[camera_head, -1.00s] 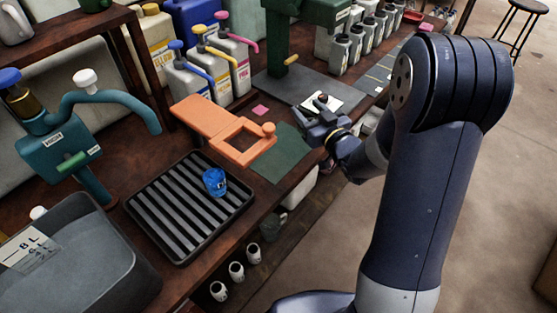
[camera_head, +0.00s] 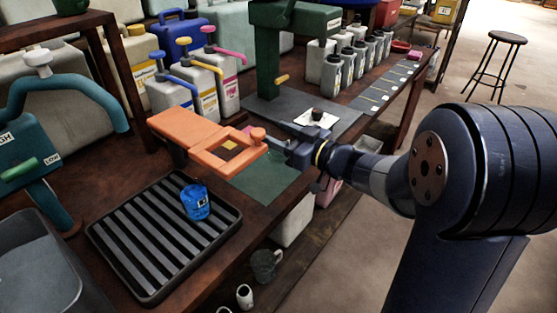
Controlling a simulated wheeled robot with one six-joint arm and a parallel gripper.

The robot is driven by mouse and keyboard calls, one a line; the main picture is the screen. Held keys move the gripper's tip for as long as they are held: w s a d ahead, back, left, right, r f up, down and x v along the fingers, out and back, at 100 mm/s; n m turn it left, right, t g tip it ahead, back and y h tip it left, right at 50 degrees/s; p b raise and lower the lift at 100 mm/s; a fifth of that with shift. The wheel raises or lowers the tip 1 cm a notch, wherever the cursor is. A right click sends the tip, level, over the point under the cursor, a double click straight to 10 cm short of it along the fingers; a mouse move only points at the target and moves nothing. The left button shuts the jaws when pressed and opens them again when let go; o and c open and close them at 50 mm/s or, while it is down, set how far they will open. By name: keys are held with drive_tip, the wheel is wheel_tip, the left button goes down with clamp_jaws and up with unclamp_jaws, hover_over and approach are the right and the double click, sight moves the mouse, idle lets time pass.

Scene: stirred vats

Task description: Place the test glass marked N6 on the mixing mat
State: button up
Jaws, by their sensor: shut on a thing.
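My gripper (camera_head: 277,146) is at the far right side of the dark green mat (camera_head: 262,187), seemingly a little above it. The mat lies flat on the bench, with no object standing on its bare part. My gripper is shut on a small, clear-looking glass, mostly hidden by the fingers and hard to make out. No N6 mark can be read from here.
An orange hinged frame (camera_head: 185,129) with a knob lies just behind the mat, close to my gripper. A green stand (camera_head: 266,60) rises behind. A small dark object sits on a white square (camera_head: 328,122). Jugs with pumps (camera_head: 203,92) line the back.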

drive_tip(key=shift+f+b, duration=0.95)
drive_tip(key=shift+f, duration=1.6)
drive_tip(key=shift+f, duration=0.2)
drive_tip(key=o, duration=1.3)
drive_tip(key=shift+r, duration=0.2)
drive_tip(key=shift+s+d, duration=0.1)
drive_tip(key=shift+d, duration=0.1)
drive_tip(key=p+v, duration=0.2)
drive_tip(key=v, duration=0.9)
drive_tip(key=shift+s+d, duration=0.15)
drive_tip(key=shift+s, duration=0.1)
